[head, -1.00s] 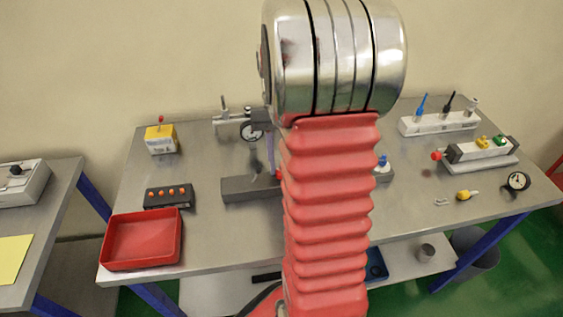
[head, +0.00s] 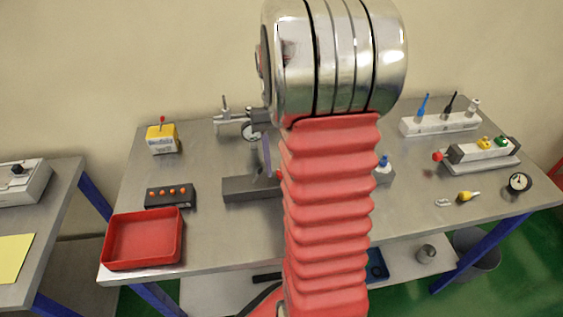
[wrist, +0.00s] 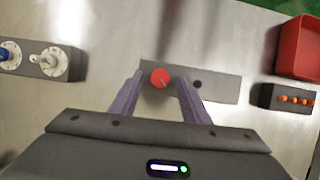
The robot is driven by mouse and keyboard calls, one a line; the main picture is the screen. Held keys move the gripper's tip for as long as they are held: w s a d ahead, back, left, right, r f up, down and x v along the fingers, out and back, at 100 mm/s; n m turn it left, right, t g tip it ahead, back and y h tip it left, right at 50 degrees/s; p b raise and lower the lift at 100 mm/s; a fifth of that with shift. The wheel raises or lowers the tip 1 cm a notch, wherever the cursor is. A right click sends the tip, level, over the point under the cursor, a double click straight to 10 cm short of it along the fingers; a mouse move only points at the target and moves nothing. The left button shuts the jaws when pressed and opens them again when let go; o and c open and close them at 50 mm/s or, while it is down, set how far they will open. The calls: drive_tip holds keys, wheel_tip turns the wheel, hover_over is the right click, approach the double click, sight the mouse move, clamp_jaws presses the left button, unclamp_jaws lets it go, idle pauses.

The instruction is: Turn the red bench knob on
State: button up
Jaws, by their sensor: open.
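The red knob (wrist: 160,78) sits on a dark grey block (wrist: 217,86) and shows a pale mark on its face in the wrist view. My gripper (wrist: 158,84) is open above the block, with one purple finger on each side of the knob and a visible gap to each. I cannot tell how far above the knob the fingertips are. In the head view the grey block (head: 246,188) shows left of my arm, with only a sliver of the red knob (head: 279,174) visible. My arm hides most of the gripper there; one purple finger (head: 266,153) shows.
A red tray (head: 143,240) and a dark box with orange buttons (head: 170,195) stand left of the block. A yellow-and-white box (head: 162,139) stands behind them. A white-and-blue fitting (head: 384,169) is right of my arm. Another fixture (head: 480,153) has a red end knob (head: 438,156).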

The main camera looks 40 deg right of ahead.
drive_tip(key=v, duration=1.3)
drive_tip(key=shift+w+r, duration=0.2)
drive_tip(key=shift+r, duration=0.1)
drive_tip(key=shift+d, duration=0.1)
